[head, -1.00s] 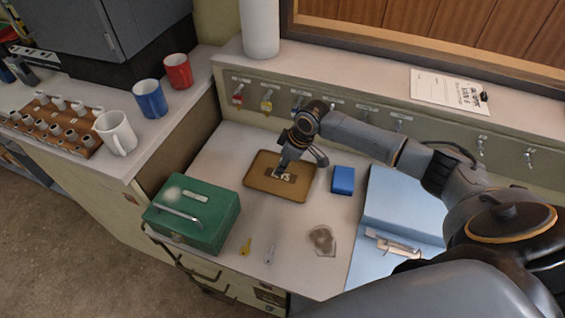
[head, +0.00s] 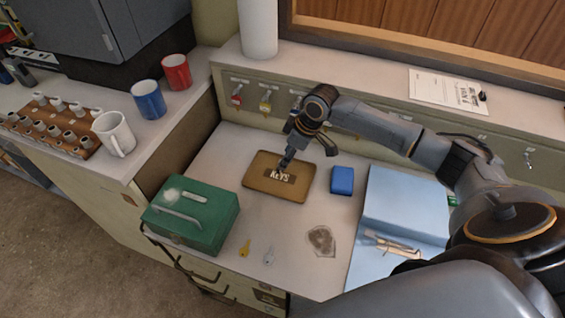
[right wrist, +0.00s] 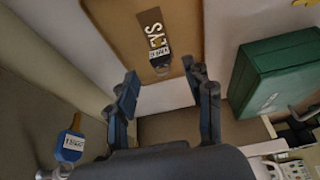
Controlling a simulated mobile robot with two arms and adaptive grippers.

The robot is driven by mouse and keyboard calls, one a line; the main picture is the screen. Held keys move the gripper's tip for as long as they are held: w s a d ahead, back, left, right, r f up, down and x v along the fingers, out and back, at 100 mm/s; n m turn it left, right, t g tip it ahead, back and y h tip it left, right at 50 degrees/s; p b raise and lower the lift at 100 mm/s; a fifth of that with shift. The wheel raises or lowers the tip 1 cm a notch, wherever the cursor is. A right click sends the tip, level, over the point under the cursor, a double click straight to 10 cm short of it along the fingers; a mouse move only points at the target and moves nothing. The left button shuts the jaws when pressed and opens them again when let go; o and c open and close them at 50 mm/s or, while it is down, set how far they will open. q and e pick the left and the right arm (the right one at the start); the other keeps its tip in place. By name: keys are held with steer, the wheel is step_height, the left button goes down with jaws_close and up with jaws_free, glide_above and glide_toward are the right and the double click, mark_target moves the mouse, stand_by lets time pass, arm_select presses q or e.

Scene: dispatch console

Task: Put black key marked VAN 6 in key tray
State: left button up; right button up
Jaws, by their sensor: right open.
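The brown key tray (head: 259,187), marked KEYS, lies on the counter in the head view. In the right wrist view the same tray (right wrist: 192,25) holds a black key (right wrist: 159,60) with a white label, lying flat beside the KEYS plate. The label's print is too small to read surely. My right gripper (head: 284,166) is just above the tray's back part in the head view and hides the key there. In the right wrist view its fingers (right wrist: 160,76) are spread and empty, with the key beyond the gap between them. My left gripper is not in view.
A green cash box (head: 192,215) stands left of the tray and a blue box (head: 342,180) right of it. Hooks behind hold keys, including a blue one (right wrist: 71,146) in the wrist view.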

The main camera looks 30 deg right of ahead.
steer(key=v, duration=0.6)
steer(key=shift+r, duration=0.4)
steer(key=shift+s+f, duration=0.1)
steer(key=shift+s, duration=0.1)
